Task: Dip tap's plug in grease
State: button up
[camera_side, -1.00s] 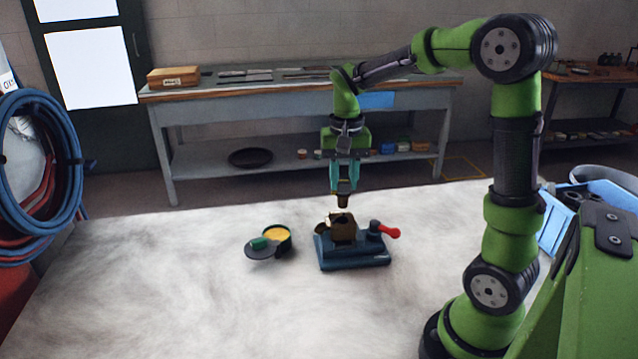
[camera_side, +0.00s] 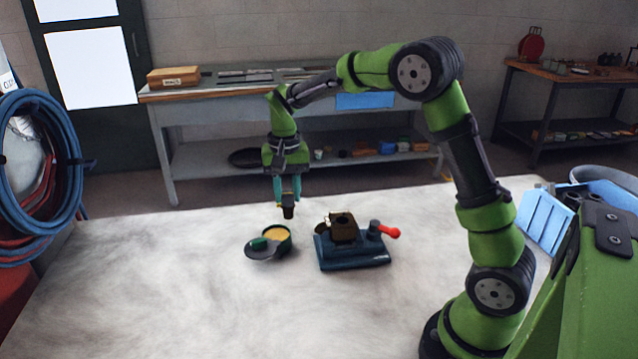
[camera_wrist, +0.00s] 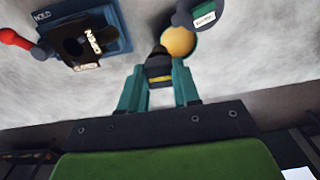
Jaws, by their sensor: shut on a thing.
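My gripper (camera_side: 288,194) is shut on a dark plug (camera_side: 288,207) and holds it upright in the air, a little above and behind the grease tin (camera_side: 290,242). In the wrist view the plug (camera_wrist: 158,68) sits between the teal fingers, its tip overlapping the edge of the yellow grease (camera_wrist: 179,42). The tin is open, with its dark lid (camera_side: 263,250) leaning beside it at the left. The brown tap body (camera_side: 343,228) sits in the blue vise-like holder (camera_side: 352,253), to the right of the tin.
The holder has a red-ended handle (camera_side: 390,232) on its right. The pale tabletop (camera_side: 180,290) is clear to the left and front. A grey workbench (camera_side: 220,95) stands behind. Coiled blue hoses (camera_side: 70,175) hang at far left.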

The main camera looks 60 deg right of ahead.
jog(key=shift+m, duration=0.4)
jog(key=shift+w+a+f, duration=0.2)
jog(key=shift+w+f, duration=0.35)
jog(key=shift+f, duration=0.35)
jog(key=shift+w+a+f, duration=0.15)
jog(key=shift+w+f, duration=0.4)
jog(key=shift+f, duration=0.35)
jog(key=shift+w+a+f, duration=0.2)
jog(key=shift+w+f, duration=0.35)
jog(key=shift+f, duration=0.35)
jog(key=shift+f, duration=0.65)
notch_tip(320, 180, up, 7)
dwell(0.8)
dwell(0.4)
